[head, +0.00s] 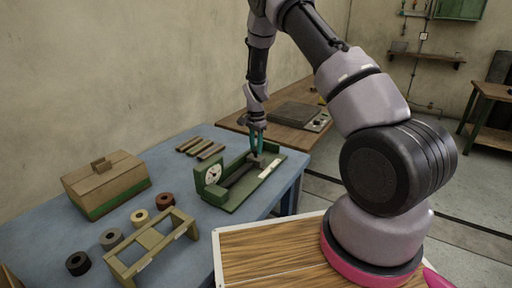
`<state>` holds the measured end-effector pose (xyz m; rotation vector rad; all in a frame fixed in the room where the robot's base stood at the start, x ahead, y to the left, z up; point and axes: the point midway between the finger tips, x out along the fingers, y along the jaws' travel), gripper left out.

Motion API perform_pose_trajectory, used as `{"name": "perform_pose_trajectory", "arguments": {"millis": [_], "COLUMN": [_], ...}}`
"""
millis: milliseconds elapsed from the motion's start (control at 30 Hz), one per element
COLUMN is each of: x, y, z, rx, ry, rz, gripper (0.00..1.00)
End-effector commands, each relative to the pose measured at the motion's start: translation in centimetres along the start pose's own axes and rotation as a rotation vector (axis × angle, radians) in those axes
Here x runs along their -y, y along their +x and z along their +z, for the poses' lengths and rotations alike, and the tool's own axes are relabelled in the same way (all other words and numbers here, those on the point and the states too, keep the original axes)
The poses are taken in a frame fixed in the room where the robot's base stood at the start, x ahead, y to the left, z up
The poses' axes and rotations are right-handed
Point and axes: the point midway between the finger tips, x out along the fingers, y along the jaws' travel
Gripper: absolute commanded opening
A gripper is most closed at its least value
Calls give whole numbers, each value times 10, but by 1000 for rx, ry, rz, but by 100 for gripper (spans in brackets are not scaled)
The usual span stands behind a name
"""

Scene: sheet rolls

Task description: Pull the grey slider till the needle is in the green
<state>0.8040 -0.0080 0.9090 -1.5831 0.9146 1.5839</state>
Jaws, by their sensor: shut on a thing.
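A green gauge fixture (232,203) stands on the blue table. Its round white dial (212,174) is on an upright plate at its left end; the needle and any green zone are too small to read. A dark strip runs along the fixture's bed, with a pale scale beside it. The grey slider (257,162) is near the far right end of the bed, partly hidden by the fingers. My gripper (257,150) reaches down from above and is shut on the slider, with teal fingers pointing downward.
Left of the fixture are a wooden lidded box (106,183), several tape rolls (139,217) and a wooden rack (150,244). Several dark bars (200,148) lie behind it. A second table with a grey plate (293,113) is beyond. Bare blue tabletop surrounds the fixture's left side.

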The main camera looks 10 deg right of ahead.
Motion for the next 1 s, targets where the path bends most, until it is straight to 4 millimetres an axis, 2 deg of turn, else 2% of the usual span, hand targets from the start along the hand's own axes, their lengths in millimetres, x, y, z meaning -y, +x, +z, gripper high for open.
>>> {"name": "perform_pose_trajectory", "arguments": {"millis": [800,867,1000], "x": [1,2,8], "y": [-1,-1,-1], "z": [-2,-5,-26], "rx": [-1,-2,-3], "ry": [1,1,4], "rz": [-2,-2,-4], "gripper": [0,0,0]}}
